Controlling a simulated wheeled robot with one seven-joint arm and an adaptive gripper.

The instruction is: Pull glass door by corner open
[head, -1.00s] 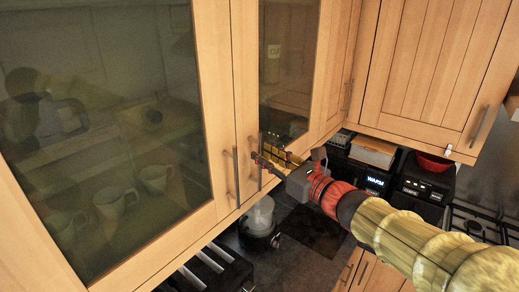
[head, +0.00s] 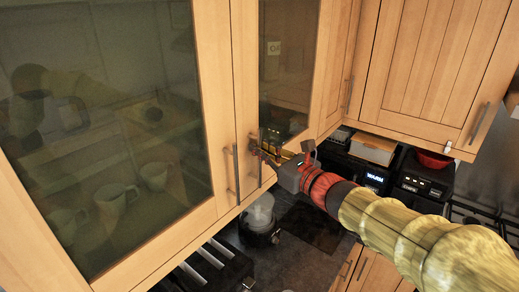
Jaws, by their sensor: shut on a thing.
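The corner glass door (head: 248,95) has a light wood frame and a narrow dark pane, and stands right of a larger glass door (head: 218,125). It looks closed. Its vertical metal bar handle (head: 260,172) is near its lower left edge. My gripper (head: 259,149) is at the upper part of this handle, reaching in from the right, and is shut on it. The fingertips are small and dark against the frame, so the exact contact is hard to see. The larger door's own handle (head: 236,172) is just left of my gripper.
Mugs (head: 154,176) show behind the larger pane. A wooden cabinet door (head: 430,75) is at the right. Below are a toaster (head: 210,270), a kettle-like appliance (head: 259,222), black appliances with lit displays (head: 375,179) and a red bowl (head: 434,160).

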